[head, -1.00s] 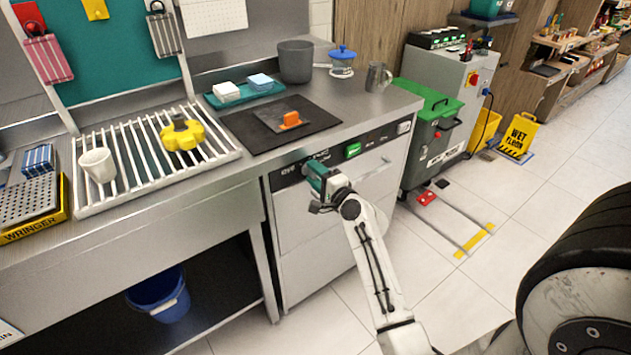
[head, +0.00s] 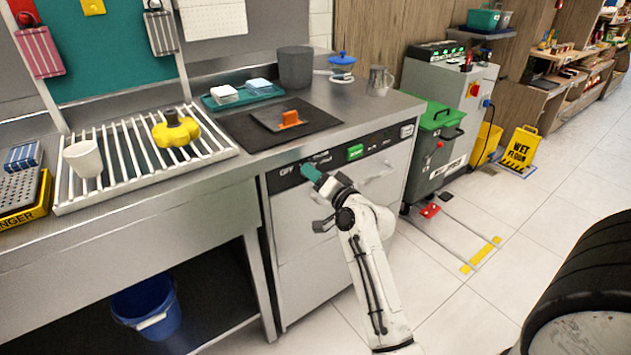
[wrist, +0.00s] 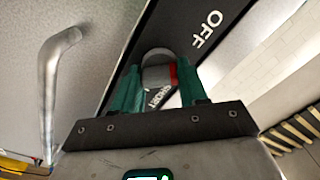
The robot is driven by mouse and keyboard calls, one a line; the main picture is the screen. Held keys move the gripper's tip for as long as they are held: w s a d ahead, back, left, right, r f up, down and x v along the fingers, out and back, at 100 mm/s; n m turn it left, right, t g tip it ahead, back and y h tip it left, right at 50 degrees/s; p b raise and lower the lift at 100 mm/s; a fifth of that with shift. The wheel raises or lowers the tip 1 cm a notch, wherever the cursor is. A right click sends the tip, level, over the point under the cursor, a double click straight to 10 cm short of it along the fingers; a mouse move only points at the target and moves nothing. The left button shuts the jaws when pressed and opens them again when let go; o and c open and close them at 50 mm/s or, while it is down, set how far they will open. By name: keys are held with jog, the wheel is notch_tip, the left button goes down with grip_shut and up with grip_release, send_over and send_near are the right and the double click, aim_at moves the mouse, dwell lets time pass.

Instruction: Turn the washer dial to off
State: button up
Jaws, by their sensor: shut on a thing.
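The washer (head: 330,240) is the grey front-panel machine under the counter, with a dark control strip along its top. "OFF" is printed at the strip's left end in the head view. My gripper (head: 312,174) is at that strip, just right of the "OFF" print, and covers the dial there. In the wrist view, my gripper's teal fingers (wrist: 160,85) are shut on the grey rounded dial (wrist: 156,62), one on each side. A red mark shows on the dial near the right finger. The white "OFF" print (wrist: 207,30) lies up and right of the dial. Another label shows partly between the fingers.
A lit green button (head: 355,152) sits right of my gripper on the strip. A bar handle (head: 378,174) crosses the washer front, and it also shows in the wrist view (wrist: 47,85). A green-lidded bin (head: 434,150) stands to the right. The floor in front is open.

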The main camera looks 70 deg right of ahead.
jog(key=shift+f+n, duration=0.1)
jog(key=shift+n, duration=0.3)
jog(key=o, duration=1.1)
jog(key=shift+c, duration=0.2)
jog(key=v, duration=1)
jog(key=shift+s+a, duration=0.3)
